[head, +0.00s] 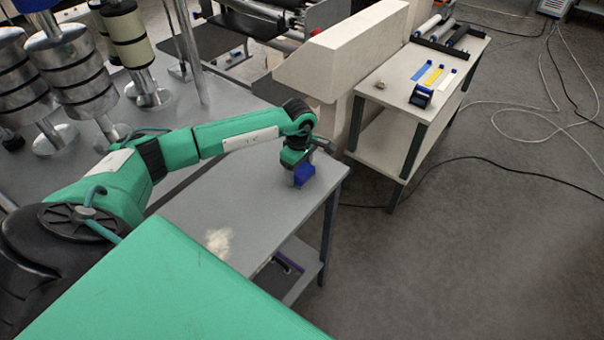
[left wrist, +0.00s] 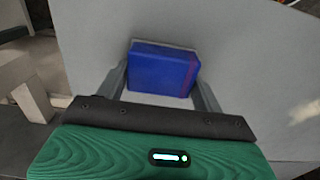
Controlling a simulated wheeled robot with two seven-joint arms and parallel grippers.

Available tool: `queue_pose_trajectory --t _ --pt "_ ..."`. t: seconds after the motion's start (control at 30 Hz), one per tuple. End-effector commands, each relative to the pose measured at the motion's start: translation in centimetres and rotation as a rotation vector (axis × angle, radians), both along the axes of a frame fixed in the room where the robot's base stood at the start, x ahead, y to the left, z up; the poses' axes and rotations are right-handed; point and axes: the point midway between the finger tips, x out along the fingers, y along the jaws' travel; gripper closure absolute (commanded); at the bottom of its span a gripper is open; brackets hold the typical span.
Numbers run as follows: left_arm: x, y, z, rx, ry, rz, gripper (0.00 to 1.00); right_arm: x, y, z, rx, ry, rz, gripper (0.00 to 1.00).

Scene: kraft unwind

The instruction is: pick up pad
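The pad is a blue block (left wrist: 162,70) with a thin reddish line near its right side in the left wrist view. It also shows in the head view (head: 304,174), at the far right end of the grey table (head: 240,200). My left gripper (left wrist: 162,78) points down at it, with one finger at each side of the pad. The fingers lie very close to its sides, and I cannot tell whether they press on it. Whether the pad rests on the table or is slightly raised is also unclear. My right gripper is not in view.
A pale dusty patch (head: 219,241) lies on the near part of the table. A beige block-shaped machine part (head: 340,50) stands behind the gripper. A white side table (head: 395,95) at the right holds colored strips and a dark blue dispenser (head: 421,96). Cables cross the floor.

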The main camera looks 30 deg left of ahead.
Motion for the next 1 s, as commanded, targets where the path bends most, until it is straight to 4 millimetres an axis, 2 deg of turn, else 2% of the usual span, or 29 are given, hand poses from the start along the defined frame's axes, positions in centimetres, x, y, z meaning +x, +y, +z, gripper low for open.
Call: queue_pose_trajectory --t 0.07,0.37,0.57,0.77,1.0 --pt "0.0 0.0 0.0 0.0 0.0 0.0 0.56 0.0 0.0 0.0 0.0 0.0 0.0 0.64" --pt "0.0 0.0 0.2 0.0 -0.001 0.0 0.56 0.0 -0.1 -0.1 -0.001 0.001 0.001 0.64" --pt "0.1 0.0 1.8 -0.001 -0.004 -0.001 0.56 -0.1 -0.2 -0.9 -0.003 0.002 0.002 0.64" --pt "0.1 0.1 5.9 0.0 -0.008 -0.001 0.56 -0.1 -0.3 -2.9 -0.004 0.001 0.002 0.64" --pt "0.2 0.0 13.1 -0.001 -0.008 0.0 0.56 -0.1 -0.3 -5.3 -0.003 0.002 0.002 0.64"
